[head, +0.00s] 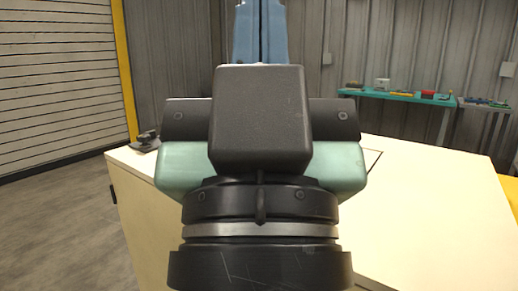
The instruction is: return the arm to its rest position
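My gripper (262,22) is in the middle of the head view, seen from behind and pointing up and away from the camera. Its two blue fingers stand side by side at the top edge, with only a thin dark line between them, and look shut. No object shows between them, though the dark block in front hides their lower part and the frame cuts off their tips. My dark and mint-green wrist fills the centre, in front of the pale worktop (430,225).
A small dark object (147,141) lies at the worktop's far left corner. A teal bench (398,97) with several small items stands by the grey back wall. A slatted shutter (60,85) with a yellow post is at left. The worktop's right part looks clear.

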